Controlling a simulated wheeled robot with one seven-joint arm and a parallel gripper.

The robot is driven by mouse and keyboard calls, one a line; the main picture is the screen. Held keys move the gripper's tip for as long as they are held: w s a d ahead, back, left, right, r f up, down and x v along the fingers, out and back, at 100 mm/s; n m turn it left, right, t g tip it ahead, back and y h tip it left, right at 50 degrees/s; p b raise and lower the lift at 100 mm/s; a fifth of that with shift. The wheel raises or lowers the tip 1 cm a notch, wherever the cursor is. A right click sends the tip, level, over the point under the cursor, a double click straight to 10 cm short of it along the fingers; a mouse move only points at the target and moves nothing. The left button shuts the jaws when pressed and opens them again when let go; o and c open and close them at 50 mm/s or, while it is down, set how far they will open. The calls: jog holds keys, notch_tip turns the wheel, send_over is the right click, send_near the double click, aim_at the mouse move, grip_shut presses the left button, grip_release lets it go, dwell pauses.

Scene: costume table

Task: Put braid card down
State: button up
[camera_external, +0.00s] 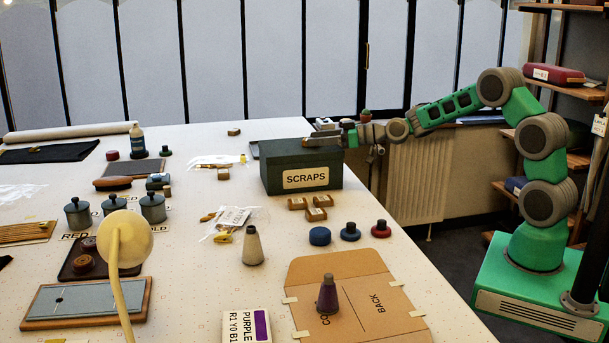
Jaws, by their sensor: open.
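My gripper (310,140) is open at the end of my outstretched arm, over the top of the dark green box labelled SCRAPS (270,172). A small brownish thing lies at or under the fingertips; I cannot tell if it is the braid card. A white card marked PURPLE R1 Y0 B1 (246,327) lies at the front edge of the picture, well away from my gripper. No other thing is clearly a braid card.
A cardboard folder (370,300) with a purple cone (328,294) on it lies at the front right. Small wooden blocks (297,203) sit before the box. A lamp (125,238) stands at the front left. Several grey lidded pots (153,207) stand at left.

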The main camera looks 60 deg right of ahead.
jog(key=b+v, duration=0.1)
jog(key=v, duration=0.8)
jog(key=shift+s+d+b, duration=0.15)
jog(key=shift+s+b, duration=0.25)
jog(key=shift+o, duration=0.5)
